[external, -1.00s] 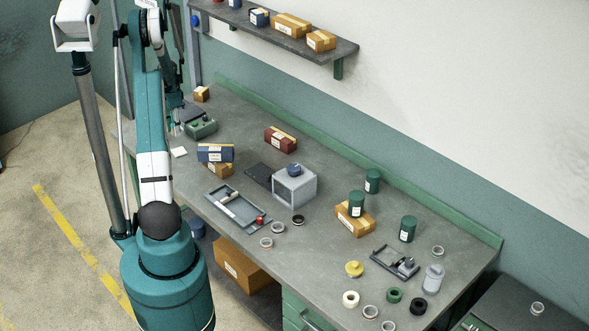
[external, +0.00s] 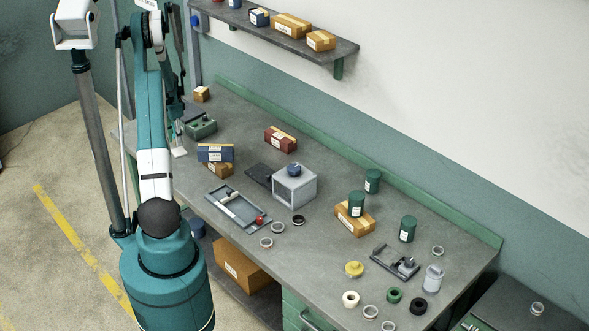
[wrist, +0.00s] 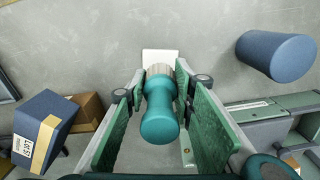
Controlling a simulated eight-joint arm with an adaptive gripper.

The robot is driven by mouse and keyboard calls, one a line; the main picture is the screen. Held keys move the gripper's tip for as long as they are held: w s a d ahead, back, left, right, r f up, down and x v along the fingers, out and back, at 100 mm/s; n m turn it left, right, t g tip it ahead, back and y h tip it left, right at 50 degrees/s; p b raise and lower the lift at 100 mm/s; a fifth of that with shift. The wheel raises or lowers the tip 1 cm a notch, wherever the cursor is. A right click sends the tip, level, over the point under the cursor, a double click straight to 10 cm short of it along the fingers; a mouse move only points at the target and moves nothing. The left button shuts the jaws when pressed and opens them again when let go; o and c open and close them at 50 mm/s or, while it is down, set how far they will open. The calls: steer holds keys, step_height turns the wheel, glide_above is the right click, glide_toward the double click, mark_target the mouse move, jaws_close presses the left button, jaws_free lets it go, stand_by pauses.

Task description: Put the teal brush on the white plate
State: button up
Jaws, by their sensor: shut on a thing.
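The teal brush (wrist: 160,118) is held between my gripper's fingers (wrist: 160,82) in the wrist view. Whether the brush touches the plate cannot be told.
A blue cylinder (wrist: 277,56) stands at the upper right in the wrist view. A green machine block (wrist: 265,122) is at the right. A blue box (wrist: 40,132) and a cardboard box (wrist: 88,111) are at the left. Bare bench lies around the plate.

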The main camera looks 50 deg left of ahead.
mark_target(179, 151)
steer(key=shift+f+p, duration=0.3)
steer(key=shift+f, duration=1.75)
steer(key=shift+f, duration=0.15)
steer(key=o, duration=1)
steer(key=shift+r+b, duration=0.85)
steer(key=shift+r, duration=5.35)
